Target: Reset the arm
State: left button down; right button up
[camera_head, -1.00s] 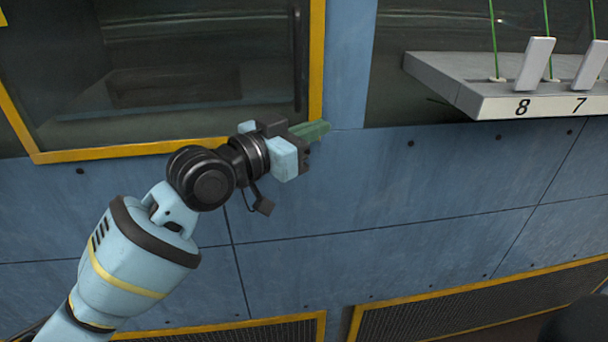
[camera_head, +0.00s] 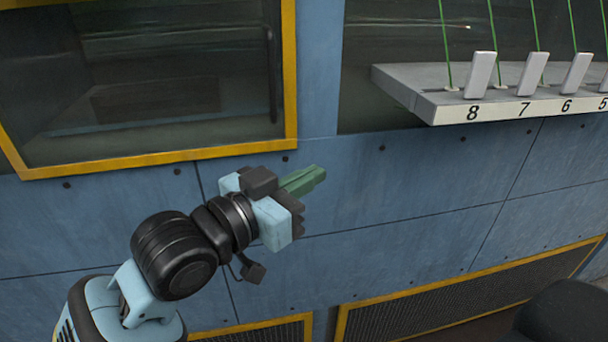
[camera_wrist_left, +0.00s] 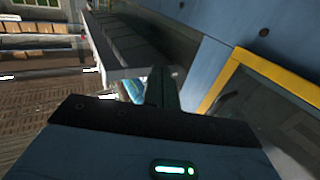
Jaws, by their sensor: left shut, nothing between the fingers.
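My left gripper (camera_head: 312,178) is at the middle of the head view, in front of the blue wall. Its green fingers are together and hold nothing. They point to the upper right, below and left of the numbered shelf. In the left wrist view the gripper (camera_wrist_left: 163,88) shows as a dark finger shape beyond the wrist housing. My right gripper is not in view.
A grey shelf (camera_head: 400,88) with white upright tabs, green lines and numbers 8 to 5 juts out at the upper right. A yellow-framed window (camera_head: 150,158) is at the upper left. Yellow-edged grilles (camera_head: 440,305) run along the bottom. The blue wall (camera_head: 400,190) between is bare.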

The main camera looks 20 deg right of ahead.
pick_arm(q)
jog(key=s+a+f+n+y, duration=0.2)
jog(key=a+f+n+y, duration=0.1)
jog(key=a+f, duration=0.55)
jog(key=s+a+f+n+y, duration=0.35)
jog(key=a+f, duration=0.25)
jog(key=f, duration=0.6)
jog(key=s+a+f+n+y, duration=0.2)
jog(key=a+f+n+y, duration=0.15)
jog(key=a+f, duration=0.5)
jog(key=s+a+f+n+g+y, duration=0.1)
jog(key=s+a+f+g+y, duration=0.1)
jog(key=s+a+f, duration=0.35)
jog(key=s+a+f+g+y, duration=0.25)
jog(key=s+a, duration=0.35)
jog(key=s, duration=0.5)
jog(key=s+a+f+n+g+y, duration=0.1)
jog(key=s+a+f+y, duration=0.1)
jog(key=s+a+f, duration=0.35)
jog(key=w+d+f+t+h+p, duration=0.1)
jog(key=w+d+f+t, duration=0.2)
jog(key=w+f+t, duration=0.2)
jog(key=f+t, duration=0.1)
jog(key=t, duration=0.2)
jog(key=shift+w+f, duration=0.25)
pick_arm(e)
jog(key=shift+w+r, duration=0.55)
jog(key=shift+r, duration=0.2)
